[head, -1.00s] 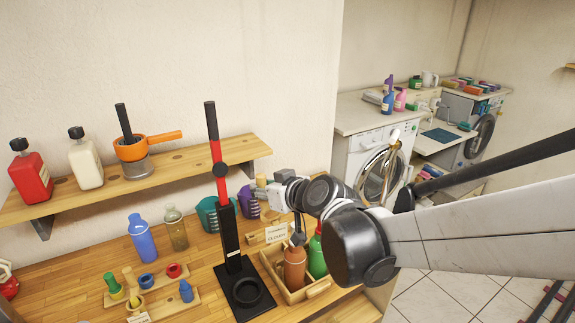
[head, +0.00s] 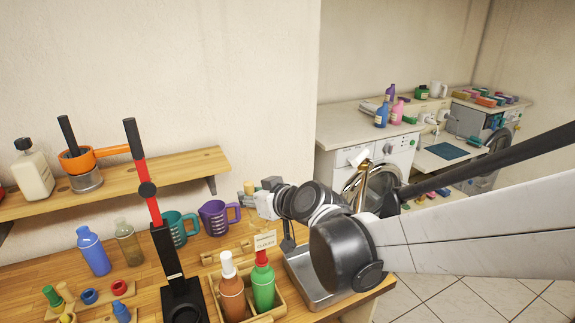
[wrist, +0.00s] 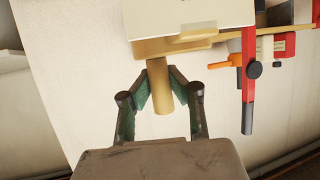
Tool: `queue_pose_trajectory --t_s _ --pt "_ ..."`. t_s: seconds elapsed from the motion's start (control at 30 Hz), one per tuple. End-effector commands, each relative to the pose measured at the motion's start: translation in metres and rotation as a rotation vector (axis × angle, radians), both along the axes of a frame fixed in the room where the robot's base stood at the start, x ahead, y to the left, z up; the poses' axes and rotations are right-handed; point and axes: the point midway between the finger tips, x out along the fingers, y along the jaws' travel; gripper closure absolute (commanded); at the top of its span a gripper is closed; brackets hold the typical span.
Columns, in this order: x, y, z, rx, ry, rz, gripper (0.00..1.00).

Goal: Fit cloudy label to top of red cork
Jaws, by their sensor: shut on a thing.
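My gripper (wrist: 158,100) is shut on a tan cylinder (wrist: 163,88) in the wrist view. Beyond the cylinder are a tan slab (wrist: 170,49) and a pale panel (wrist: 175,14); I cannot tell how they join it. In the head view my gripper (head: 262,198) is above the worktop, with a tan end (head: 249,188) showing at its left. A pale written label (head: 265,241) appears just above the red cork (head: 261,258) on the green bottle (head: 263,287). I cannot tell whether they touch, or whether this label is part of what I hold.
A wooden crate (head: 283,310) holds the green bottle and a brown bottle (head: 231,296) with a white top. A metal tray (head: 318,292) is at its right. A black and red press stand (head: 168,255) is at its left. Measuring jugs (head: 215,218) stand behind.

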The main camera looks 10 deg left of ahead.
Motion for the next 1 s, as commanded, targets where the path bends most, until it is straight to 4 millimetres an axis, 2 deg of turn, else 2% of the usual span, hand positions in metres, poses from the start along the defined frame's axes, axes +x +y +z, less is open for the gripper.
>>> queue_pose_trajectory --t_s 0.47,1.0 --pt "0.0 0.0 -0.001 0.0 0.0 0.008 1.0" --pt "0.0 0.0 -0.044 0.0 -0.002 0.008 1.0"
